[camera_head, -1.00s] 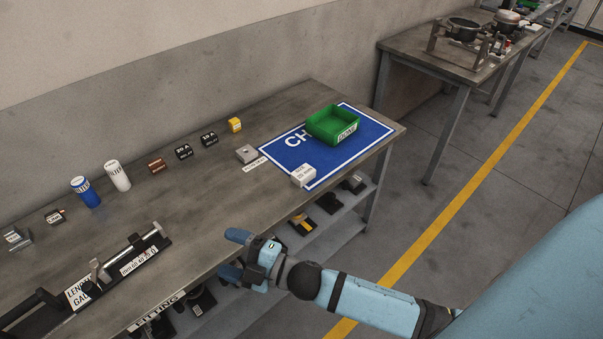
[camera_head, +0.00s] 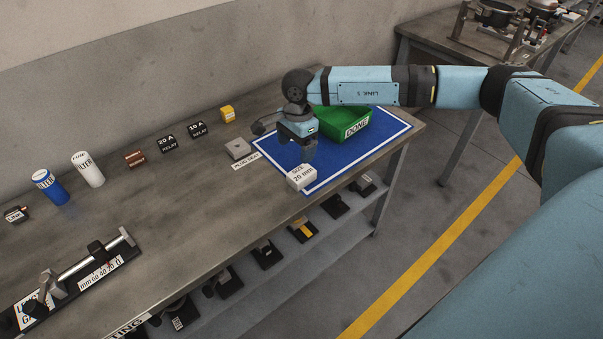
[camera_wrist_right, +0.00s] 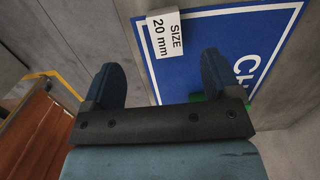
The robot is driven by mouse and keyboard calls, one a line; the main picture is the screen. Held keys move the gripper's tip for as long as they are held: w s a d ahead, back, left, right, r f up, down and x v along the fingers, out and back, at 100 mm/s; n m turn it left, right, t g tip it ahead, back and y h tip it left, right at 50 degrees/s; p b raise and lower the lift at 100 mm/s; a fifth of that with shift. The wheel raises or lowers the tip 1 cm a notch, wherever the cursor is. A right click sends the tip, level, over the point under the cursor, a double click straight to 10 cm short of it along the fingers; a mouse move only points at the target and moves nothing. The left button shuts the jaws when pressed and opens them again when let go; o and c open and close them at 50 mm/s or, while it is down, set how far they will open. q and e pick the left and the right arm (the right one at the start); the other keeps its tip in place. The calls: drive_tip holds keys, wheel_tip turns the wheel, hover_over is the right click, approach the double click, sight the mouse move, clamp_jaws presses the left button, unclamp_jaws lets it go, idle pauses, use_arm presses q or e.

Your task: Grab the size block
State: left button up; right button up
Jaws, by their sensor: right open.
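The size block (camera_head: 300,178) is a small white block marked "SIZE 20 mm". It sits at the near left corner of the blue mat (camera_head: 357,163). My right gripper (camera_head: 285,140) is open and empty, above the mat's left side, just behind the block in the head view. In the right wrist view the block (camera_wrist_right: 165,36) shows beyond the gap between the two fingers (camera_wrist_right: 163,75), apart from both. My left gripper is not in view.
A green bin labelled "DONE" (camera_head: 345,124) stands on the mat, right of my gripper. A grey block (camera_head: 238,148) with a label lies left of the mat. Relays (camera_head: 168,144), filters (camera_head: 88,169) and a length gauge (camera_head: 75,278) are further left.

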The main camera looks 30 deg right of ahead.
sight(302, 173)
drive_tip(key=shift+h, duration=0.5)
drive_tip(key=f, duration=0.4)
drive_tip(key=d+f, duration=0.1)
drive_tip(key=f, duration=0.3)
drive_tip(key=d+f+p, duration=0.1)
drive_tip(key=f, duration=0.4)
drive_tip(key=shift+w+d, duration=0.1)
drive_tip(key=shift+w, duration=0.2)
drive_tip(key=shift+r, duration=0.1)
drive_tip(key=c, duration=1.1)
